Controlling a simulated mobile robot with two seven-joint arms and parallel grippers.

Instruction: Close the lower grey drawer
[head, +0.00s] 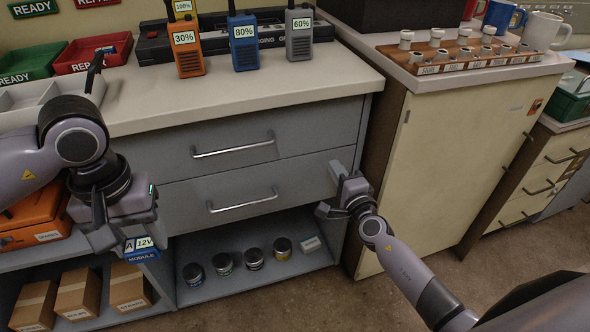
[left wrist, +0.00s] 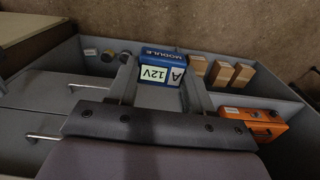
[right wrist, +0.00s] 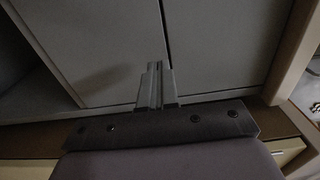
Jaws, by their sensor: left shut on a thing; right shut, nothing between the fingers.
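The lower grey drawer (head: 180,206) is under the upper grey drawer (head: 225,133). Its front, with a silver bar handle (head: 243,203), looks nearly level with the upper front; I cannot tell whether a small gap remains. My right gripper (head: 337,172) is shut and empty at the drawer front's right end. In the right wrist view its fingertips (right wrist: 157,68) are close to the lower drawer front (right wrist: 105,50), near the seam; contact is unclear. My left gripper (head: 122,240) is shut on a blue 12V module (head: 143,249), also seen in the left wrist view (left wrist: 161,68).
The open shelf (head: 225,288) below the drawers holds several small tins and a little box. Cardboard boxes (head: 78,291) and an orange case (head: 30,222) are at left. A cream cabinet (head: 455,150) stands at right.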

